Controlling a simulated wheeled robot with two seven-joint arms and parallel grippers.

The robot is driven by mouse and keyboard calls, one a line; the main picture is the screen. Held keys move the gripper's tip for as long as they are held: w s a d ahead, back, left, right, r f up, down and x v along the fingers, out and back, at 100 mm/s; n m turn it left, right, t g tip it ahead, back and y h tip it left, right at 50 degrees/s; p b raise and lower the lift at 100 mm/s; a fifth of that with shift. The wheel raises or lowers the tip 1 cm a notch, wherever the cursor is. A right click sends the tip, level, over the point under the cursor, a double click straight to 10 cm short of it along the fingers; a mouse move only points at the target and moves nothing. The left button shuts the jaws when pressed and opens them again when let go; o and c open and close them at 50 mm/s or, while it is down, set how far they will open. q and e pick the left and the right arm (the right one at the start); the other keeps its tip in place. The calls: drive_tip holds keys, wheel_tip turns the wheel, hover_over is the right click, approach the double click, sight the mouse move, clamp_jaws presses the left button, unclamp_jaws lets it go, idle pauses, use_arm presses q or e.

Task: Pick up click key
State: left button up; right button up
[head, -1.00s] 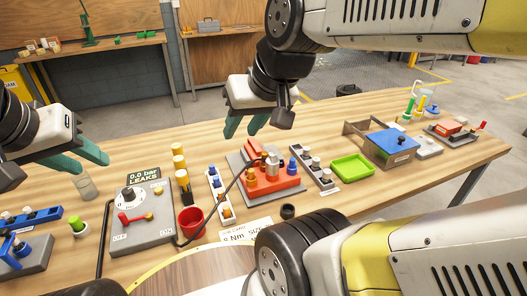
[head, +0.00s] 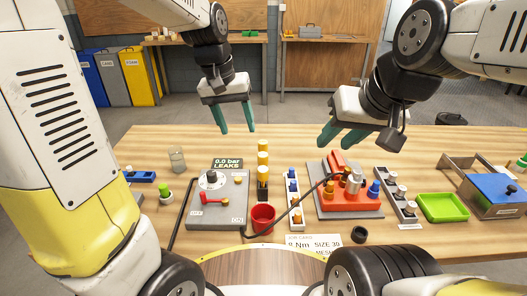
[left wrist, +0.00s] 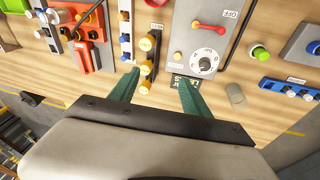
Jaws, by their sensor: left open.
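I cannot tell for certain which object is the click key. An orange fixture (head: 350,203) on a grey plate carries a red bar (head: 334,162), silver and coloured fittings; it also shows in the left wrist view (left wrist: 92,52). My left gripper (head: 236,118) is open and empty, above the table behind the yellow-capped posts (head: 263,160) and the gauge panel (head: 225,213). In the left wrist view its fingers (left wrist: 160,92) point toward the posts and panel. My right gripper (head: 340,134) is open and empty, above and behind the orange fixture.
A red cup (head: 262,218), a rack of small fittings (head: 294,200), a second rack (head: 397,198), a green tray (head: 443,207) and a blue-lidded box (head: 495,192) crowd the table. A black hose crosses from panel to fixture. The table's back strip is clear.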

use_arm(q)
drive_tip(key=g+y, duration=0.2)
hover_over(263, 163)
drive_tip(key=w, duration=0.2)
drive_tip(key=shift+m, duration=0.3)
drive_tip(key=f, duration=0.9)
drive_tip(key=shift+s+d+f, duration=0.15)
drive_tip(key=shift+s+f, duration=0.1)
drive_tip(key=shift+f, duration=0.05)
drive_tip(key=shift+w+d+f, duration=0.1)
drive_tip(key=shift+d+f, duration=0.05)
drive_tip(key=shift+f, duration=0.15)
drive_tip(key=f, duration=0.7)
drive_tip(key=shift+a+f, duration=0.3)
drive_tip(key=shift+f, duration=0.1)
drive_tip(key=shift+c, duration=0.3)
clamp_jaws()
